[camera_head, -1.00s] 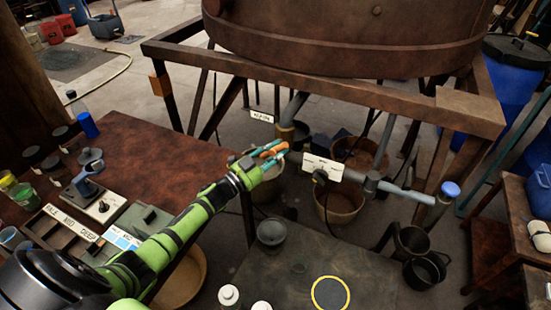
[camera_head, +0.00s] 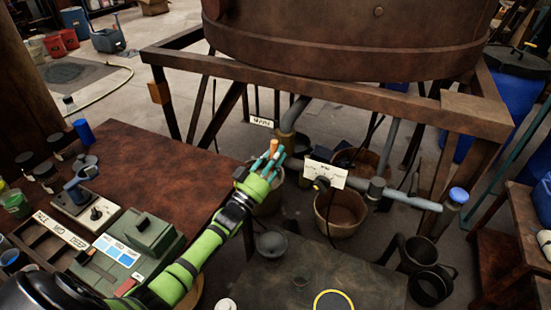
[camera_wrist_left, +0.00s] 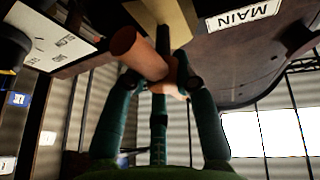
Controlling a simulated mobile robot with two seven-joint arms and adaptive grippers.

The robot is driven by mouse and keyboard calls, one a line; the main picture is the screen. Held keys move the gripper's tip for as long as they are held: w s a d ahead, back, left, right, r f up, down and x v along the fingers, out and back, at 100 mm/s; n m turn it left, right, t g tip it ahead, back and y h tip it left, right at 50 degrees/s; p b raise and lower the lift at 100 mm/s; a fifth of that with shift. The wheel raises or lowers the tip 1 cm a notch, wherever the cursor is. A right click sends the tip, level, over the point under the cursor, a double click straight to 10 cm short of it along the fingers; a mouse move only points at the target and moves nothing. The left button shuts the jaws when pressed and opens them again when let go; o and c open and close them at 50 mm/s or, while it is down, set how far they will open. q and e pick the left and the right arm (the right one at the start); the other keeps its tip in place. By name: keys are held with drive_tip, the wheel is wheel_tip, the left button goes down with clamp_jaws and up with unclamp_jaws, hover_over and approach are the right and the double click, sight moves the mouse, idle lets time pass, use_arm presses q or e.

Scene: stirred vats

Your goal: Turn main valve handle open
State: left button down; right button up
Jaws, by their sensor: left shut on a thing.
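The orange main valve handle (camera_head: 273,146) shows between the teal fingers of my left gripper (camera_head: 270,162), in front of the pipe under the vat. In the left wrist view the handle (camera_wrist_left: 140,53) is a tilted orange cylinder. The left gripper's fingers (camera_wrist_left: 158,85) are closed around it there, one in the middle and one on each side. A brass-coloured piece (camera_wrist_left: 163,14) sits just beyond it. The white MAIN label (camera_wrist_left: 243,15) is at upper right, and it hangs left of the pipe in the head view (camera_head: 262,122). The fingers hide part of the handle. My right gripper is out of view.
A grey pipe (camera_head: 296,110) comes down from the brown vat (camera_head: 345,35). A second labelled pipe with a white plate (camera_head: 325,174) lies to the right. Buckets (camera_head: 342,212) stand below. The red-brown table (camera_head: 150,155) with switch boxes is at left.

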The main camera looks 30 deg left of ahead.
use_arm(q)
drive_tip(key=shift+n+y, duration=0.4)
drive_tip(key=shift+n, duration=0.1)
drive_tip(key=c, duration=1)
unclamp_jaws()
drive_tip(key=shift+o, duration=0.2)
drive_tip(key=v, duration=1.2)
drive_tip(key=shift+s+f, duration=0.1)
drive_tip(key=shift+f, duration=0.1)
